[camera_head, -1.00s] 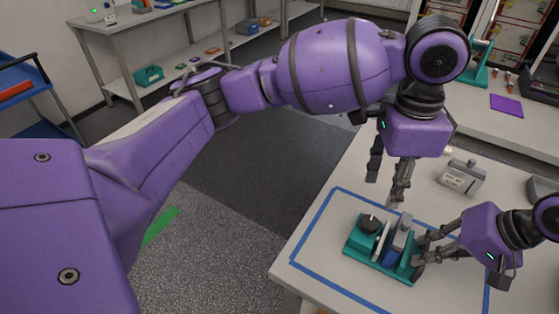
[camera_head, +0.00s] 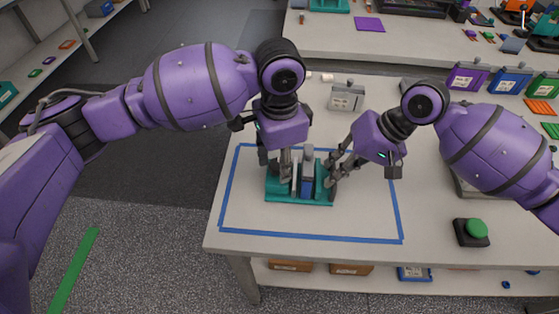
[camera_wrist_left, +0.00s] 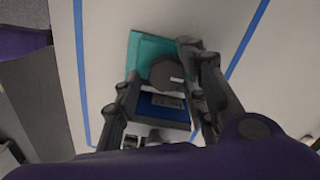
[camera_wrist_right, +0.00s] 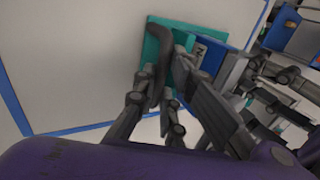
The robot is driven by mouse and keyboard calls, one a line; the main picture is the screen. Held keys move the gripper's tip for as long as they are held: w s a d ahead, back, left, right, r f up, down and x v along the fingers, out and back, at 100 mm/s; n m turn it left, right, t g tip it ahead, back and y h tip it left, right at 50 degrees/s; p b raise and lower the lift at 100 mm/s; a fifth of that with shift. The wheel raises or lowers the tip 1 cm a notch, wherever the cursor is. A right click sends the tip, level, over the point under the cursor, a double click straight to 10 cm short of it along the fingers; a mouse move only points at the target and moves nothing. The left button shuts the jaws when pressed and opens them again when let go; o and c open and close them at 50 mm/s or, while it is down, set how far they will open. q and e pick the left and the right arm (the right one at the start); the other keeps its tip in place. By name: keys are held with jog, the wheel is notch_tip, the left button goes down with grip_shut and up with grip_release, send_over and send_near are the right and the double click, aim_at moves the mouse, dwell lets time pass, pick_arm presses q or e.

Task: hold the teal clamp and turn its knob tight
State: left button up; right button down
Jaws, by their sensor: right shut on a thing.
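The teal clamp (camera_head: 298,200) stands on the table inside a blue tape outline, with a blue block (camera_head: 307,184) and a pale plate held upright in it. My left gripper (camera_head: 278,168) points down over the clamp's left end. In the left wrist view, the dark round knob (camera_wrist_left: 167,72) lies between its spread fingers. The knob is mostly hidden in the head view.
The blue tape (camera_head: 310,236) frames the clamp on the white table. A grey labelled box (camera_head: 346,97) stands behind it. A green push button (camera_head: 476,230) sits at the right front. Purple and blue packs (camera_head: 510,81) stand further right. The table in front of the clamp is clear.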

pick_arm(q)
grip_shut()
